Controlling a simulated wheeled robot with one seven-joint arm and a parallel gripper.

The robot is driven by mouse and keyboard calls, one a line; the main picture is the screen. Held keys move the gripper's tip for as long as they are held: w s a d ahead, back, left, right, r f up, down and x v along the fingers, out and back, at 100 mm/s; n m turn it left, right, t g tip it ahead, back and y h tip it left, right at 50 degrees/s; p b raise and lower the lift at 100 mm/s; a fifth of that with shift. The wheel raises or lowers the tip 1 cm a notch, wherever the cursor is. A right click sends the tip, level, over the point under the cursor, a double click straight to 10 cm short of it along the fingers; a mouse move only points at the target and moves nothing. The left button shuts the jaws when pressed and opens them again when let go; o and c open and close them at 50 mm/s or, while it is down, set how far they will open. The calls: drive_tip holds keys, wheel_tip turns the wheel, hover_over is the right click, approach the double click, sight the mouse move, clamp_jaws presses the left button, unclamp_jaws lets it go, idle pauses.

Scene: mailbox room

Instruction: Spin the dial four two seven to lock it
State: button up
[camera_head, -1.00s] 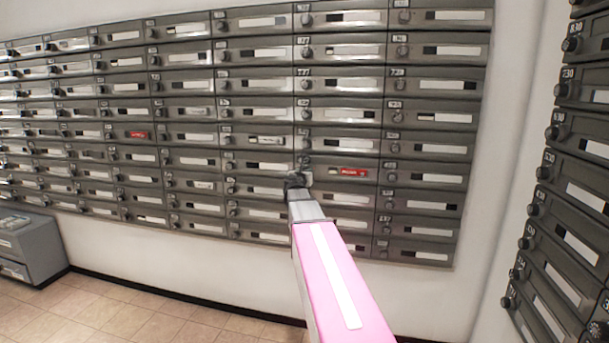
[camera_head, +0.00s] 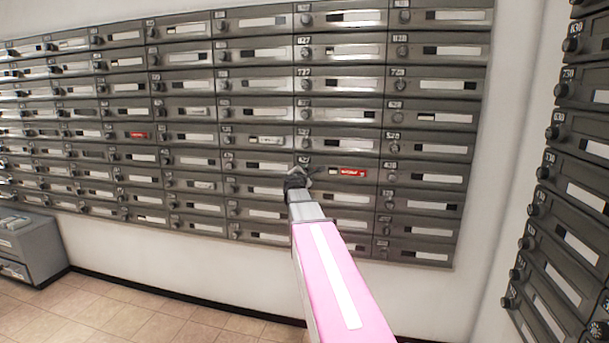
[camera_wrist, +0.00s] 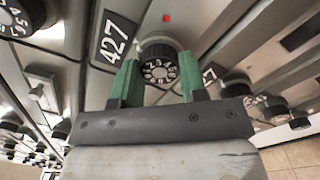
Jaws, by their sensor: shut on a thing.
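The dial (camera_wrist: 159,68) is a round black knob with white numbers on its face, beside a black plate marked 427 (camera_wrist: 113,40) in the wrist view. My gripper (camera_wrist: 158,76) has its two green fingers on either side of the dial and is shut on it. A small red light (camera_wrist: 166,18) shows above the dial. In the head view my gripper (camera_head: 298,181) is at the mailbox wall, at the left end of a box with a red-marked slot (camera_head: 353,173). It hides the dial there.
Rows of grey mailboxes (camera_head: 250,112) with similar dials surround this one. Another bank of mailboxes (camera_head: 570,190) stands at the right. A grey cabinet (camera_head: 32,250) is on the floor at the left. The tiled floor (camera_head: 130,315) in front is clear.

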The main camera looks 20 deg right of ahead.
drive_tip(key=m, duration=2.3)
drive_tip(key=shift+m, duration=0.4)
drive_tip(key=o, duration=0.9)
drive_tip(key=shift+s, duration=0.15)
